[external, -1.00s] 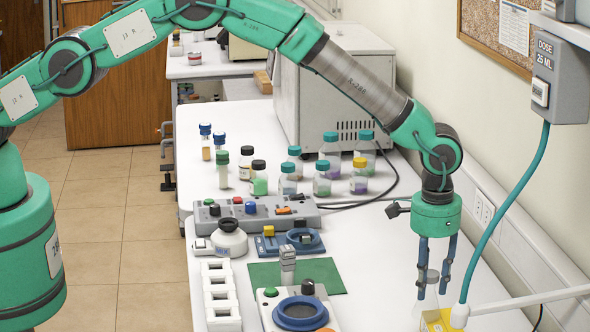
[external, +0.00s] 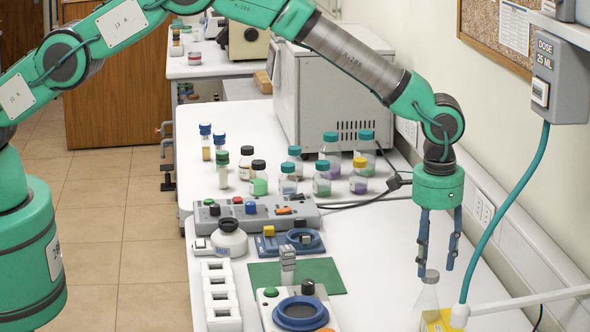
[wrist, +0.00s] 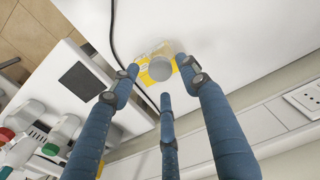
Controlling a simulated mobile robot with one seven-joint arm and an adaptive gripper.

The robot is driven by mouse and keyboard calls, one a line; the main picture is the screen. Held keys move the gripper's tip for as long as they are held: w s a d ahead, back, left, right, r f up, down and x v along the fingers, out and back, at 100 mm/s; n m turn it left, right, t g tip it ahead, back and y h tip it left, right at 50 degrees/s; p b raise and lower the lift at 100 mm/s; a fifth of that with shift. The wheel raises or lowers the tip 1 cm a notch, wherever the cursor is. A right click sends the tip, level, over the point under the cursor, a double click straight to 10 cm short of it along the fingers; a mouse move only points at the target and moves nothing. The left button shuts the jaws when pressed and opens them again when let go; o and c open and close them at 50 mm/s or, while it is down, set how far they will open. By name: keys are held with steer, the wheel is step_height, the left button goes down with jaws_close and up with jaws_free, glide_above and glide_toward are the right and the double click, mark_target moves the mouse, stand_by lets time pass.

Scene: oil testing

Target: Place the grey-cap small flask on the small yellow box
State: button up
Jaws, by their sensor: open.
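The grey-cap small flask (external: 428,295) is clear and upright at the lower right of the external view. It appears to stand on the small yellow box (external: 437,322); the lower part of the box is cut off by the frame. My gripper (external: 437,270) is open just above the flask, its blue fingers pointing down, apart from it. In the wrist view the flask's grey cap (wrist: 160,68) is seen from above, with the yellow box (wrist: 144,78) around it, beyond my open fingertips. My gripper holds nothing.
A teal hose (external: 500,205) and a white bar (external: 530,301) are close to the right of the flask. Several capped bottles (external: 321,178) stand further back. A green mat (external: 325,275) lies to the left, with clear white table between.

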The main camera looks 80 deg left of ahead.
step_height(320, 180, up, 7)
steer(key=shift+f+b, duration=0.2)
steer(key=shift+b, duration=0.2)
stand_by(0.4)
